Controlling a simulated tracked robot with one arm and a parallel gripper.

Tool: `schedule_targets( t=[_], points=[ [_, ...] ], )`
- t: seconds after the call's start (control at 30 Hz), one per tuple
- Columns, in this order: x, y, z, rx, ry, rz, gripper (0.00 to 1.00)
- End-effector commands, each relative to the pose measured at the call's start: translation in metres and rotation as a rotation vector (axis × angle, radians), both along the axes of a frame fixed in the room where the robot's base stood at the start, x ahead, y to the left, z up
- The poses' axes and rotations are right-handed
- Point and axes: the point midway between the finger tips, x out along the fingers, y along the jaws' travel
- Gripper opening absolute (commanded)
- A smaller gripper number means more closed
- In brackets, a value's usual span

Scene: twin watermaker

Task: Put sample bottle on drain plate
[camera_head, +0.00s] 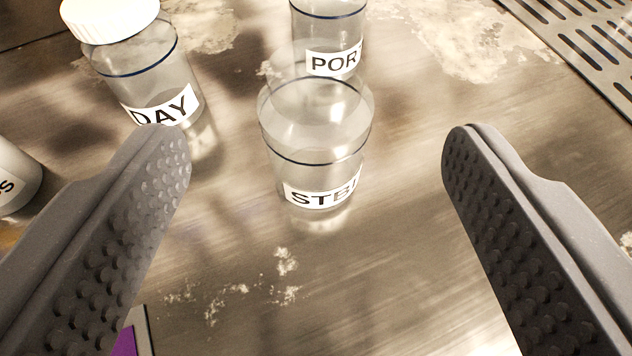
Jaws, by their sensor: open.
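A clear bottle labelled "STB", the rest of its label unclear (316,145), stands on the metal surface, ahead of my gripper and between the lines of its fingers. A second clear bottle labelled "POR" (328,30) stands just behind it, partly overlapped by it. A third clear bottle with a white cap, its label ending in "DAY" (145,70), stands at the upper left. A slotted metal plate (570,40), perhaps the drain plate, shows at the top right. My gripper (316,150) is open, with nothing between its studded fingers.
A pale container (14,178) with a label ending in "S" is cut off at the left edge. A purple item (124,342) shows at the bottom left, partly behind the left finger. The stained metal surface (300,260) is clear in front of the STB bottle.

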Motion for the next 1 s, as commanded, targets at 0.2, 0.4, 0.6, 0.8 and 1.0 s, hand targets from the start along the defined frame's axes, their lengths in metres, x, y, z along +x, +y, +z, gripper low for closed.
schedule_targets(
  t=[0.2,0.4,0.6,0.8,1.0],
  points=[
    [-0.015,0.001,0.007,0.0,-0.001,0.0,0.68],
    [-0.019,0.002,0.008,0.0,-0.001,0.0,0.68],
    [-0.018,0.002,0.011,0.0,-0.003,0.001,0.68],
    [-0.008,0.008,0.083,-0.002,-0.037,0.013,0.68],
    [-0.024,0.023,0.228,-0.003,-0.091,0.037,0.68]
  ],
)
